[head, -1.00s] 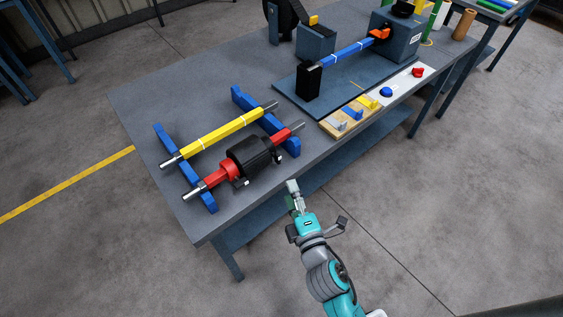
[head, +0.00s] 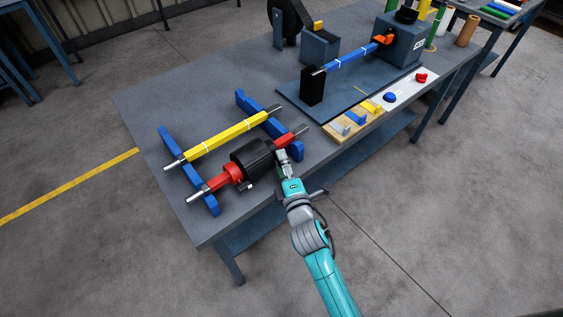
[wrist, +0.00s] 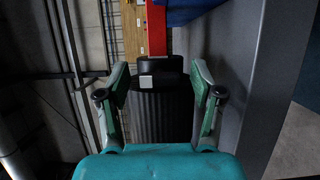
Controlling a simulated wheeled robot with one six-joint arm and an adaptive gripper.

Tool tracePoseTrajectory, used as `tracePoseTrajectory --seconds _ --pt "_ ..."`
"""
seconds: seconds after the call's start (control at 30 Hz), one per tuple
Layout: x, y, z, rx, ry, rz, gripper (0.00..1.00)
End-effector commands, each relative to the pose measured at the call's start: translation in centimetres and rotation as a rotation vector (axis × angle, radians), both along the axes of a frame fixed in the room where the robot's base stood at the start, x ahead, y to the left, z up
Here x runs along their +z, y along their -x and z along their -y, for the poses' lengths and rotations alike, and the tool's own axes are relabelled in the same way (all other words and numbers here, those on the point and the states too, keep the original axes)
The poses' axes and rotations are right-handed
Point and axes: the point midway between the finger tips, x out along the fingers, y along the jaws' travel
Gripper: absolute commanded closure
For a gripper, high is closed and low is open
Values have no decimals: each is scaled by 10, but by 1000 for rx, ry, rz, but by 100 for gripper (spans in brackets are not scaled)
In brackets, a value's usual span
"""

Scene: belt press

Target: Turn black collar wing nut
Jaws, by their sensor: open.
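A black drum (head: 251,158) sits on a red shaft (head: 207,187). A red collar (head: 233,172) is at its left end, with a small dark nut (head: 246,187) below it. My gripper (head: 283,155) is at the drum's right end and hides the part there. In the wrist view my gripper (wrist: 160,73) is open. Its fingers stand on either side of a black collar (wrist: 165,72) at the end of the ribbed drum (wrist: 160,118). A small pale block (wrist: 146,81) shows between the fingers. I cannot tell whether either finger touches the collar or its nut.
The red shaft and a yellow bar (head: 225,132) lie across two blue supports (head: 192,172) on the grey table (head: 140,100). A fixture with a blue bar (head: 350,58) stands farther back. A wooden tray (head: 340,134) lies near the front edge.

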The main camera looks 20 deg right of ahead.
Motion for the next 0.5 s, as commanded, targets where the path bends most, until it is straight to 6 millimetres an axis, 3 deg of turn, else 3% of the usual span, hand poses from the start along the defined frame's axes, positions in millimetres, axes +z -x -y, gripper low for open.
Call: tracePoseTrajectory --seconds 0.37,0.5 --pt "0 -5 0 0 0 0 33" --pt "0 -5 0 0 0 0 63"
